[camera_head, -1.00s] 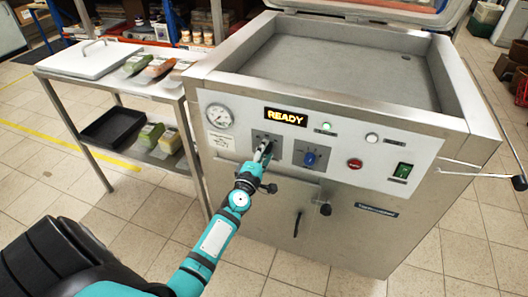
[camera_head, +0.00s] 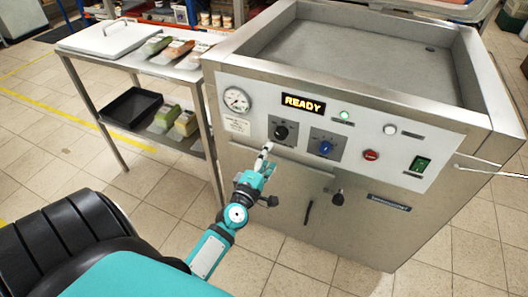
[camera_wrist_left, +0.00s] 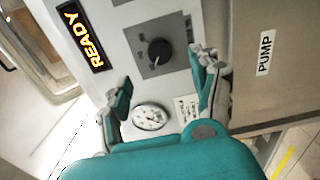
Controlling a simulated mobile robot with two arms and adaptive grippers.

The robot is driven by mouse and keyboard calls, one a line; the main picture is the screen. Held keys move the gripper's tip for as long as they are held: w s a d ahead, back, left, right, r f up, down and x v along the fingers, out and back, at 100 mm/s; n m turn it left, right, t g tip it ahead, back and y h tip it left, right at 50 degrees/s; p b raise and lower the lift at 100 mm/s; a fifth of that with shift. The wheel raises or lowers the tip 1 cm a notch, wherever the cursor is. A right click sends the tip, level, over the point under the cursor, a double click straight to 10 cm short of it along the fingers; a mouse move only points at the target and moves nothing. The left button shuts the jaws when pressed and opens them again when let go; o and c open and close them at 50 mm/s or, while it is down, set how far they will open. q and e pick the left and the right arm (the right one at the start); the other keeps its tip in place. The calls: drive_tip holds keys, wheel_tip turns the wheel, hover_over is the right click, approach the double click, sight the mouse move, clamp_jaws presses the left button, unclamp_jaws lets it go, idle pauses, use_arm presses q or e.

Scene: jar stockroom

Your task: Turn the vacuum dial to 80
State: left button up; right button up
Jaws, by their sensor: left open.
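The machine's front panel (camera_head: 300,144) carries a black dial (camera_head: 281,132) on a dark square plate and a blue dial (camera_head: 326,147) to its right. I cannot read which one is the vacuum dial. My left gripper (camera_head: 266,153) is just below and left of the black dial, apart from it. In the left wrist view the black dial (camera_wrist_left: 159,50) lies beyond the open, empty fingers (camera_wrist_left: 160,85). The dial's scale marks are too small to read. The right gripper is not in view.
A round gauge (camera_head: 236,100), a lit READY display (camera_head: 304,104), a red button (camera_head: 371,155) and a green switch (camera_head: 420,163) share the panel. A side table (camera_head: 80,48) with packets stands at the left.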

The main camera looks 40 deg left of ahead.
use_arm(q)
drive_tip(key=shift+v, duration=1.25)
